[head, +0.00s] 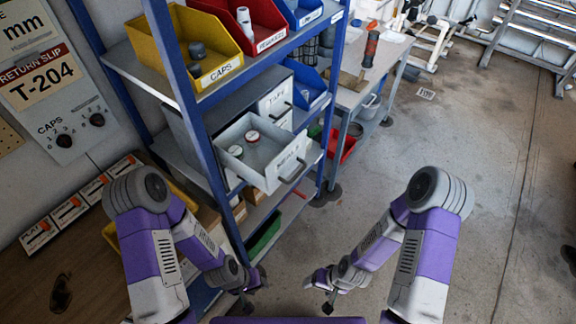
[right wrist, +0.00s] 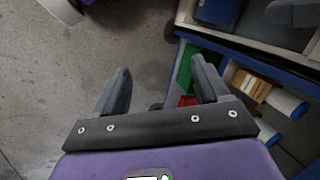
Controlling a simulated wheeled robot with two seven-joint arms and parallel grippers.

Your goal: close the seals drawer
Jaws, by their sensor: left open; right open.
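The seals drawer (head: 274,181) is pulled out of the grey cabinet on the middle shelf of the blue rack, in the head view. Its white front carries a partly readable label and a bar handle (head: 297,173). Several small round items (head: 251,137) lie inside it. My left gripper (head: 249,302) is open, below the drawer and apart from it. My right gripper (head: 326,302) is open, low and to the right of the drawer, over the floor. Its two spread fingers (right wrist: 160,88) show empty in the right wrist view.
A tape drawer (head: 277,98) sits shut behind the seals drawer. A yellow caps bin (head: 190,50) and a red bin (head: 262,28) stand on the shelf above. A blue rack post (head: 186,90) rises left of the drawer.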

